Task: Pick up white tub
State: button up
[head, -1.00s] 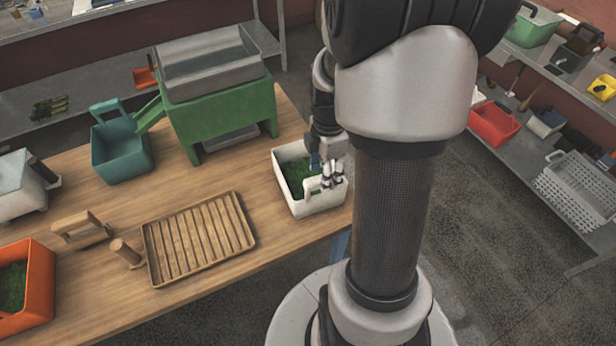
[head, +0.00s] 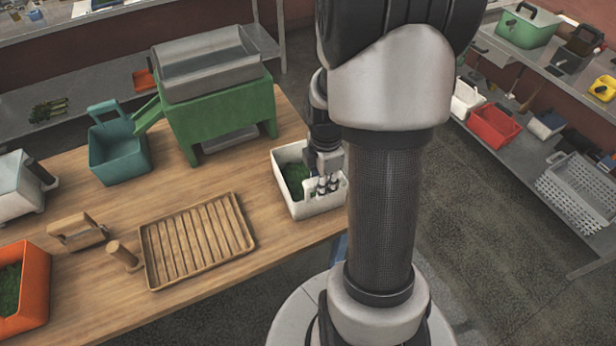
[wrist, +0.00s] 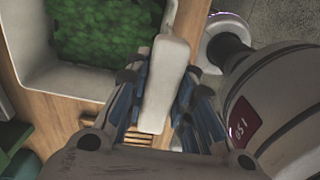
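The white tub (head: 322,208) stands at the right end of the wooden table, with green leafy material inside. Its pale handle (wrist: 166,85) rises between the two fingers of my gripper (wrist: 161,75) in the wrist view. The fingers are apart, one on each side of the handle. A narrow gap shows on the left; contact on the right is unclear. In the head view my gripper (head: 325,187) is down at the tub's right side, partly covering the handle. My arm hides part of the tub's right edge.
The green machine (head: 222,110) stands behind, with a teal tub (head: 120,158) to its left. A slatted wooden tray (head: 197,240) lies left of the white tub, and an orange tub (head: 38,285) is at far left. Shelves with bins line the right.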

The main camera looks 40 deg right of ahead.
grip_shut()
dwell(0.5)
